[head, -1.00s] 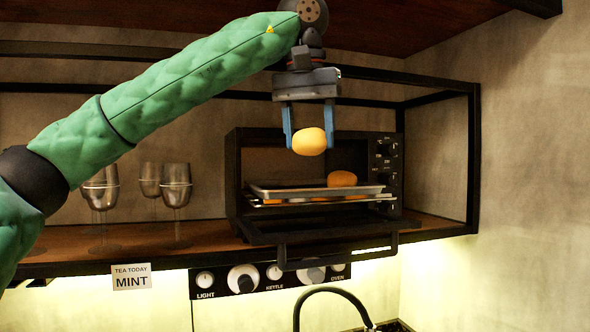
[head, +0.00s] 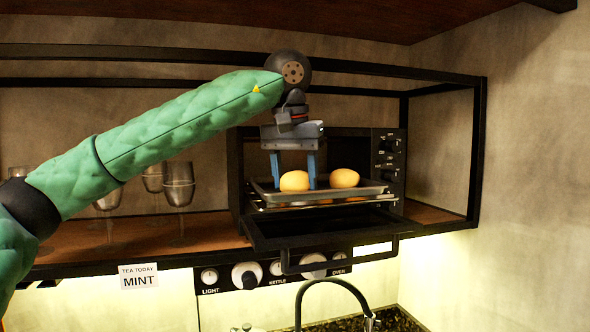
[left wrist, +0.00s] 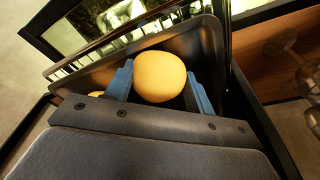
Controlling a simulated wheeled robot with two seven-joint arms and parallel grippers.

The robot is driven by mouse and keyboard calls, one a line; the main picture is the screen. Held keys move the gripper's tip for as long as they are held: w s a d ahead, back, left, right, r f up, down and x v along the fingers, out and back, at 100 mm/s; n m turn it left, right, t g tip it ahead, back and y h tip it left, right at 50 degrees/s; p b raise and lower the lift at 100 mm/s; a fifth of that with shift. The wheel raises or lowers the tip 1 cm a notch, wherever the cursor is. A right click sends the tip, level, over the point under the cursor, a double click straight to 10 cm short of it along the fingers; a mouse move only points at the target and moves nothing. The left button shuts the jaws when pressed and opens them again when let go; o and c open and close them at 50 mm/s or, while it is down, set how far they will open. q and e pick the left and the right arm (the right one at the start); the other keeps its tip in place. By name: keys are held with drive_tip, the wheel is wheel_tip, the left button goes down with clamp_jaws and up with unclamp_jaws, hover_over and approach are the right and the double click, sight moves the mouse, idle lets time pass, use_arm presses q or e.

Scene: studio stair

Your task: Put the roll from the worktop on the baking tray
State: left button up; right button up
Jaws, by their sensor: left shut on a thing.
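A yellow-tan roll (head: 294,181) is between the blue fingers of my left gripper (head: 294,172), which is shut on it. The roll is low at the left part of the baking tray (head: 372,189); I cannot tell whether it touches the tray. In the left wrist view the same roll (left wrist: 160,76) fills the space between the fingers (left wrist: 158,88), over the dark tray (left wrist: 205,45). A second roll (head: 344,178) lies on the tray just to the right. My right gripper is not in view.
The tray sits in a black oven (head: 388,150) whose door (head: 330,226) is folded down in front. Wine glasses (head: 179,186) stand on the wooden shelf to the left. A black frame (head: 477,150) encloses the shelf. A black tap (head: 335,290) is below.

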use_arm(q)
drive_tip(key=shift+w+f, duration=0.15)
drive_tip(key=shift+f, duration=0.1)
drive_tip(key=o, duration=0.8)
drive_tip(key=shift+c, duration=0.2)
